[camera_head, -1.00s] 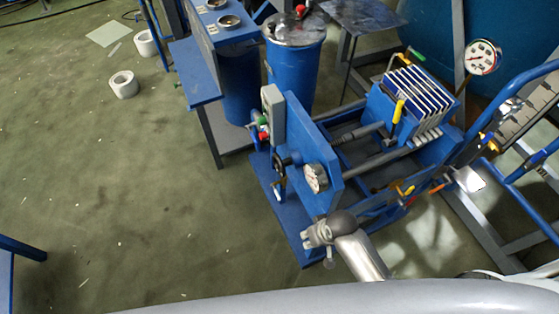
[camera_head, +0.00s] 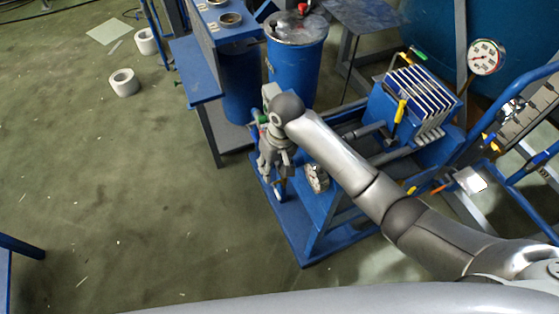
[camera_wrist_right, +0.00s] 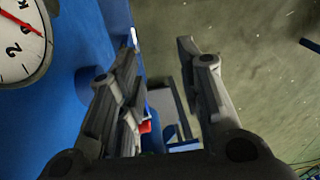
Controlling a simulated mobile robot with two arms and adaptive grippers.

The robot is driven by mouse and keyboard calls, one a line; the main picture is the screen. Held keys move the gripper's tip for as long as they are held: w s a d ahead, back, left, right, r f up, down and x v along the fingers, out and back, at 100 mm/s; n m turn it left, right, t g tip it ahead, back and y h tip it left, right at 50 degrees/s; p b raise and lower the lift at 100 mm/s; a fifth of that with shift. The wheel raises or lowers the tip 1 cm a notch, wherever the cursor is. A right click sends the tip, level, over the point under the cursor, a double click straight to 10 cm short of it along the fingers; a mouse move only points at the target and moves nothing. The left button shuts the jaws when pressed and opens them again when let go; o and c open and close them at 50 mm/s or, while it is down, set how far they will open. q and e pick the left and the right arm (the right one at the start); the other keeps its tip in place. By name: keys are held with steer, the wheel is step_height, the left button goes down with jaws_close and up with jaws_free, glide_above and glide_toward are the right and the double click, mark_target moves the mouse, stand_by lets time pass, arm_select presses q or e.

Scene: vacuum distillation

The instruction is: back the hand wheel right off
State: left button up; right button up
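The hand wheel sits on the front end of the blue filter press (camera_head: 325,222), but my right arm and gripper cover that spot and I cannot make the wheel out in either current view. My right gripper (camera_head: 273,178) points down in front of the press's end plate, left of the round gauge (camera_head: 317,177). In the right wrist view the gripper (camera_wrist_right: 158,45) has its two fingers apart, with nothing visibly held between them. The same gauge (camera_wrist_right: 20,38) shows at the upper left there, beside the blue plate (camera_wrist_right: 68,100). My left gripper is not in view.
A blue drum (camera_head: 294,62) and a blue bench (camera_head: 197,88) stand behind the press. White plates (camera_head: 420,95) and a second gauge (camera_head: 485,57) are to the right. White rolls (camera_head: 124,82) lie on the floor. The green floor at left is mostly clear.

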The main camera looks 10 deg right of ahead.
steer(key=shift+m+h, duration=0.4)
steer(key=shift+h, duration=0.4)
steer(key=w+r, duration=0.1)
steer(key=w, duration=0.1)
steer(key=w+d+r, duration=0.1)
steer(key=w, duration=0.1)
steer(key=w+d+r, duration=0.1)
steer(key=w, duration=0.1)
steer(key=shift+d+r, duration=0.2)
steer(key=shift+r, duration=0.05)
step_height(320, 180, down, 11)
steer(key=shift+r, duration=0.2)
jaws_close()
